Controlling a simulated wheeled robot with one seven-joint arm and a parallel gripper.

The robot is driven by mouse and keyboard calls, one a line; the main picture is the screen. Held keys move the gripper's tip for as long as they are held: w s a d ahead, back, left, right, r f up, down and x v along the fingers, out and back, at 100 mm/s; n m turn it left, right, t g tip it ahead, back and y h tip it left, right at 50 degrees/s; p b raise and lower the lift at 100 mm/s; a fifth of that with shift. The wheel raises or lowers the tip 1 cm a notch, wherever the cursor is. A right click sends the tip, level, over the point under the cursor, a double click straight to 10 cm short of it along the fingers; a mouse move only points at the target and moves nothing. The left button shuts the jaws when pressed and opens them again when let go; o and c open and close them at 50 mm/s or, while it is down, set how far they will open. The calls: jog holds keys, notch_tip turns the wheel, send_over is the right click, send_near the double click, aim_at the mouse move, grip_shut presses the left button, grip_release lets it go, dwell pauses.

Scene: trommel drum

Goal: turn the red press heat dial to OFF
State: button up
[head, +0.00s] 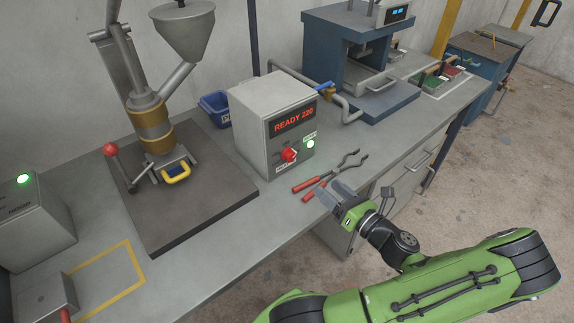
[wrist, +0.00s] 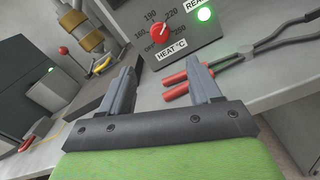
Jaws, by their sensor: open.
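The red heat dial (head: 289,155) is on the front of a grey control box (head: 262,105). It also shows in the wrist view (wrist: 159,34), above a "HEAT °C" label, with OFF at its lower left and temperatures around it. Its white mark seems to point up and slightly right, towards 220. The box's red display (head: 293,120) reads "READY 220". My gripper (head: 335,192) is open and empty, in front of the box and to the lower right of the dial. In the wrist view the dial lies beyond and between the fingers (wrist: 162,75), not touched.
Tongs with red handles (head: 316,188) lie on the bench below the box, close to my fingers. A green lamp (head: 310,144) glows beside the dial. A hopper machine (head: 152,130) stands left, a blue press (head: 358,65) behind right.

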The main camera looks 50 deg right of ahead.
aim_at(292, 158)
jog(key=b+x, duration=0.2)
jog(key=x, duration=1.1)
jog(key=shift+w+f, duration=0.1)
jog(key=shift+w, duration=0.25)
jog(key=shift+c, duration=0.3)
jog(key=c, duration=1)
